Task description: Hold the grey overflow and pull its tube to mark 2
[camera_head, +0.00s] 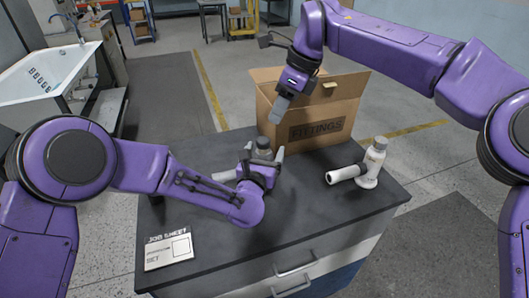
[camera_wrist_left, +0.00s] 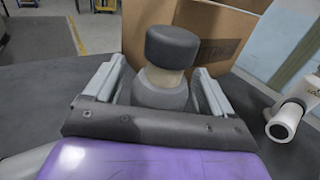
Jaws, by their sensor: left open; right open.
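The grey overflow (camera_head: 263,143) stands upright on the dark worktop, in front of the box. Its dark cap and pale neck show in the left wrist view (camera_wrist_left: 171,48). A pale tube (camera_head: 224,175) sticks out to the left, mostly hidden behind my left arm; no mark on it can be read. My left gripper (camera_head: 263,152) is open, with one finger on each side of the grey body; the left wrist view shows apparent gaps there. My right gripper (camera_head: 281,107) is open and empty, above and behind the overflow, before the box's left side.
A white overflow (camera_head: 374,163) with its tube lying leftward stands at the right. The open cardboard fittings box (camera_head: 345,108) blocks the back. A job sheet (camera_head: 168,251) lies at the front left. The front right worktop is clear.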

